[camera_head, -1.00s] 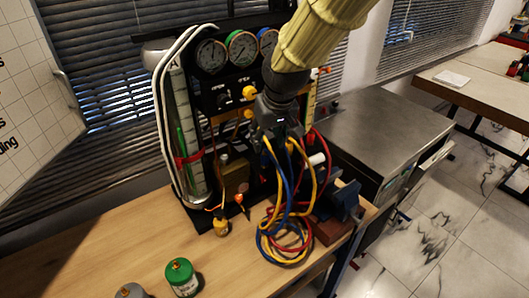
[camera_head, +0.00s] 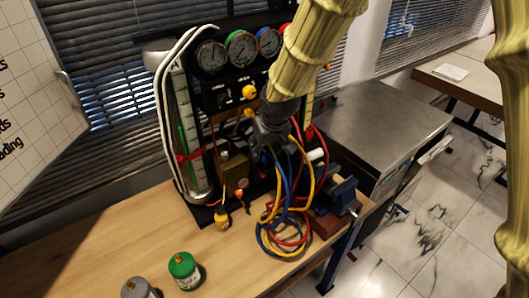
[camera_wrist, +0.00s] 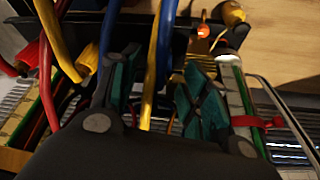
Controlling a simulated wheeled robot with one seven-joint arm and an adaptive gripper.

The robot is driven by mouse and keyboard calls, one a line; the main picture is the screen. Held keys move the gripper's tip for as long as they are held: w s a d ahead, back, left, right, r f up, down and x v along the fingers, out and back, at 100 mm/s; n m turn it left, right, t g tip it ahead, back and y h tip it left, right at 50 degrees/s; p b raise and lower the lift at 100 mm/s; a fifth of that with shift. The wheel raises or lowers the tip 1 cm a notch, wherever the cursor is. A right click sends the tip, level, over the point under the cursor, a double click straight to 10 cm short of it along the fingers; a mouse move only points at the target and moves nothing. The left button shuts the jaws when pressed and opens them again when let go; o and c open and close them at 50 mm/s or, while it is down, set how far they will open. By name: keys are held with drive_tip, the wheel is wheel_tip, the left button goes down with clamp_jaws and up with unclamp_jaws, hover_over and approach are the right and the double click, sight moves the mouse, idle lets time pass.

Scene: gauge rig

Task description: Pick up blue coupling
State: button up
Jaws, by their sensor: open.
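A blue hose (camera_head: 288,180) hangs from the gauge rig among yellow and red hoses. The wrist view shows a blue hose (camera_wrist: 166,35) running down between my fingers, beside a yellow one, and another blue hose (camera_wrist: 108,35) by the left finger. I cannot make out the blue coupling itself; my gripper hides that part of the rig. My gripper (camera_head: 272,148) is open in front of the rig's lower middle. In the wrist view my gripper (camera_wrist: 158,88) has its green-padded fingers apart, on either side of the hoses, with no grip on them.
The gauges (camera_head: 242,45) sit above my gripper. A glass tube with a red strap (camera_head: 190,155) stands to its left. A blue vise (camera_head: 342,192) is to the right. A green canister (camera_head: 184,270) and a grey canister (camera_head: 138,288) stand on the bench (camera_head: 85,245), clear at left.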

drive_tip(key=shift+x, duration=1.1)
drive_tip(key=shift+c, duration=0.3)
clamp_jaws()
drive_tip(key=shift+r, duration=0.15)
